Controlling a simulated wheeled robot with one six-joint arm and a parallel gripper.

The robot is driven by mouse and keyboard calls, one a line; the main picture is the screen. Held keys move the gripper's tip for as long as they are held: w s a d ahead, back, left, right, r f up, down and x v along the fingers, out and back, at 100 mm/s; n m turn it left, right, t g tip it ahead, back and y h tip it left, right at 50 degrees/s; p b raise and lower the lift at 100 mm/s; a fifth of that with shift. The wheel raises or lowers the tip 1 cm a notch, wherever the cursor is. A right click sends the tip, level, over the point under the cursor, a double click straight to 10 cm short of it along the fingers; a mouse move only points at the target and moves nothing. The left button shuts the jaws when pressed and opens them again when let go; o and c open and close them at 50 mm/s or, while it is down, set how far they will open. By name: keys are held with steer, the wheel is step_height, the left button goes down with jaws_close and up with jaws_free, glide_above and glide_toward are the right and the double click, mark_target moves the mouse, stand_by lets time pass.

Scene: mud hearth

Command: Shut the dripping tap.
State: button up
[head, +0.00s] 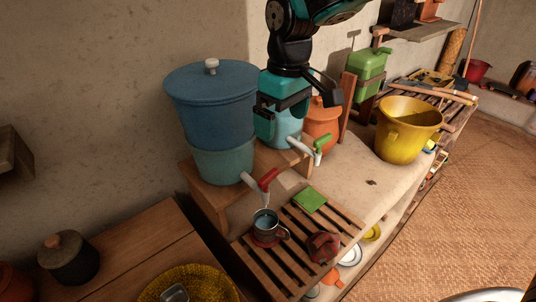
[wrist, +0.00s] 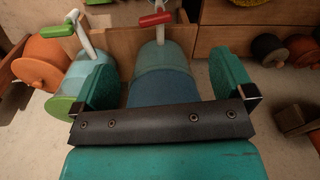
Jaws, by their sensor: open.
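The large blue dispenser (head: 210,105) stands on a wooden stand, with a white spout and a red tap handle (head: 267,179). In the wrist view the red handle (wrist: 156,19) lies crosswise at the top. A thin pale streak below the red tap looks like water above a grey cup (head: 266,224). The smaller light-blue dispenser (head: 284,128) behind has a green-handled tap (head: 321,145); its green handle (wrist: 72,16) also shows in the wrist view. My gripper (head: 285,97) is open and empty, above the smaller dispenser; its fingers (wrist: 162,75) spread apart in the wrist view, clear of both taps.
The cup stands on a slatted wooden rack (head: 292,262) with a green cloth (head: 310,200) and a red pot. An orange pot (head: 322,122) stands right of the smaller dispenser. A yellow bucket (head: 406,130) is farther right. The space in front of the taps is open.

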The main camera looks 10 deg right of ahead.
mark_target(269, 174)
steer(key=shift+h, duration=0.3)
steer(key=w+f+p, duration=0.1)
steer(key=f, duration=0.5)
steer(key=w+a+f+p, duration=0.1)
steer(key=f+p, duration=0.1)
steer(key=f, duration=0.4)
steer(key=w+a+f+p, duration=0.1)
steer(key=f+p, duration=0.1)
steer(key=f, duration=0.4)
steer(key=shift+w+a, duration=0.1)
steer(key=shift+w, duration=0.25)
